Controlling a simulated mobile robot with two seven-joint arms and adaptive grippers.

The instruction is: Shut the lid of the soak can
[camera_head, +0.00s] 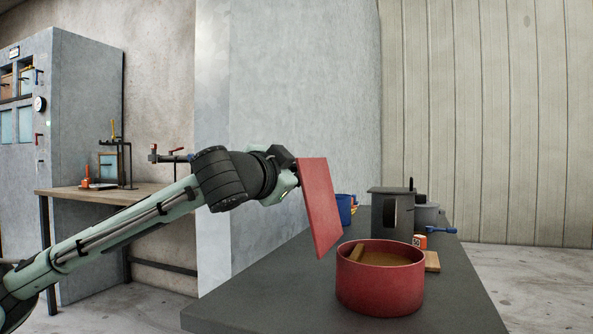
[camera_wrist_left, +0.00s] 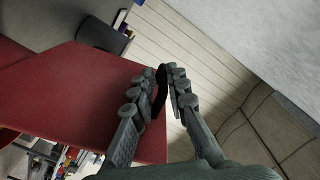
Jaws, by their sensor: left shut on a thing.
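The soak can (camera_head: 380,289) is a round red tub, open at the top, on the dark bench. Brown contents and a piece of wood show inside it. The lid (camera_head: 320,208) is a flat red panel, steeply tilted, at the upper left of the can. I cannot tell whether its lower edge touches the rim. My left gripper (camera_head: 294,178) is at the lid's left side in the head view. In the left wrist view its fingers (camera_wrist_left: 162,76) are closed around a dark handle (camera_wrist_left: 160,98) by the edge of the red lid (camera_wrist_left: 75,95). My right gripper is not seen.
The dark bench (camera_head: 250,309) is bare left of the can. Behind the can stand a grey box (camera_head: 391,215), a blue container (camera_head: 344,209), an orange tin (camera_head: 420,241) and a wood block (camera_head: 432,262). A pale grey wall panel (camera_head: 300,110) rises behind my left arm.

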